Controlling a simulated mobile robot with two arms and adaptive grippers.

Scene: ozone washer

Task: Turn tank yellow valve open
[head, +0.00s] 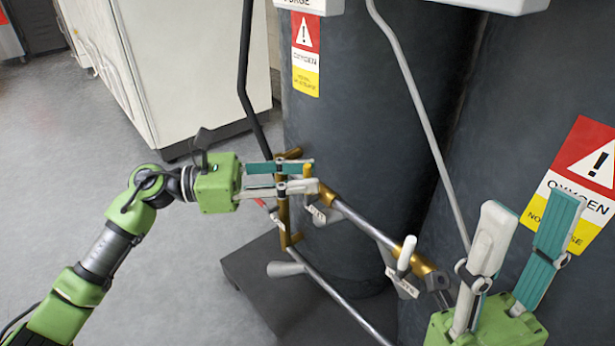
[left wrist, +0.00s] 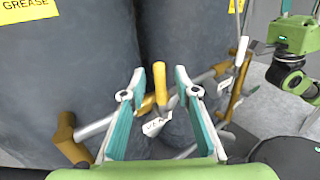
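The yellow valve handle (head: 306,171) stands on the brass and steel pipework in front of the left dark tank, largely hidden by my left gripper in the head view. In the left wrist view the yellow handle (left wrist: 160,84) stands upright between the two fingers, with a white tag (left wrist: 156,126) below it. My left gripper (head: 314,176) is open around the handle; the wrist view shows gaps on both sides. My right gripper (head: 527,212) is open and empty, pointing up at the lower right.
A white-handled valve (head: 406,254) with a tag sits further right along the pipe. Two large dark tanks (head: 350,130) stand behind the pipework. A black hose (head: 246,75) and grey pipe (head: 412,85) run near them. A white cabinet (head: 190,65) stands at the back left; grey floor is clear.

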